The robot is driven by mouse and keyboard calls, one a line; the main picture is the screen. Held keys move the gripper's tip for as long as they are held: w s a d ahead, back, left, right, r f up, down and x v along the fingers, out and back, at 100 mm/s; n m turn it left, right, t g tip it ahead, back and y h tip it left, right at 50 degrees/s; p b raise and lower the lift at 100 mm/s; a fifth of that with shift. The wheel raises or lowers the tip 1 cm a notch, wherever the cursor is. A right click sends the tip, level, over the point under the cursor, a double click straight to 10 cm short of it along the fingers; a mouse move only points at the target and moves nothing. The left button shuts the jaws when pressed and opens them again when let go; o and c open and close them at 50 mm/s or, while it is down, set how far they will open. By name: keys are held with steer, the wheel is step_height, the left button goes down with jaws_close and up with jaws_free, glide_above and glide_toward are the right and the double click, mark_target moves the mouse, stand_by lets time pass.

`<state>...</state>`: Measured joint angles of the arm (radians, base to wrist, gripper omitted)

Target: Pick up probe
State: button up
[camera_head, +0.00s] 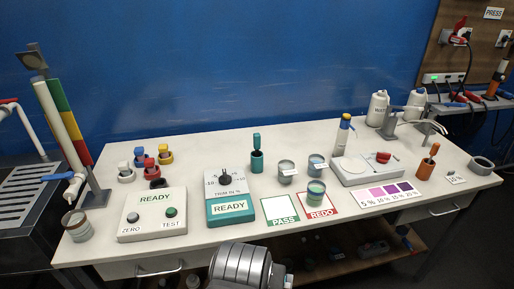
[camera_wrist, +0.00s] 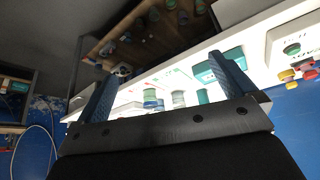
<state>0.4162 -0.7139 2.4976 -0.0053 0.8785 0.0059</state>
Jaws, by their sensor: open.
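The likely probe is a teal-handled piece (camera_head: 257,141) standing upright in a teal holder (camera_head: 257,162) on the white bench, behind and right of the teal meter; no label confirms it. My gripper (camera_wrist: 160,78) shows in the wrist view with its two blue fingers wide apart and nothing held between them. The bench front and several small cups appear beyond the fingers. In the head view only my grey arm link shows at the bottom centre, and the fingers are out of sight. I cannot surely pick out the probe in the wrist view.
The teal meter (camera_head: 230,208), a READY box (camera_head: 152,212), grey cups (camera_head: 286,172) and a green-filled cup (camera_head: 315,193) stand close by. PASS (camera_head: 281,211) and REDO cards lie in front. An orange holder (camera_head: 427,168) stands right. The bench behind the teal holder is clear.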

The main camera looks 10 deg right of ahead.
steer(key=c, duration=1.1)
steer(key=w+d+r+m+t, duration=0.1)
steer(key=w+d+r+m, duration=0.15)
steer(key=w+r, duration=0.6)
steer(key=w+d+r+m+t+y, duration=0.1)
steer(key=w+d+r+m, duration=0.15)
steer(key=w+r, duration=0.65)
steer(key=w+d+r+m+t, duration=0.1)
steer(key=w+r+m, duration=0.25)
steer(key=r, duration=0.95)
steer(key=m+g+y, duration=0.1)
steer(key=m+g, duration=0.4)
steer(key=g, duration=0.3)
glide_above(258, 133)
step_height(258, 133, down, 18)
step_height(258, 133, down, 11)
steer(key=shift+f, duration=0.2)
steer(key=shift+s+a+f, duration=0.15)
steer(key=shift+f, duration=1.25)
steer(key=shift+s+a+f, duration=0.1)
steer(key=shift+s+f, duration=0.05)
steer(key=shift+f, duration=1.2)
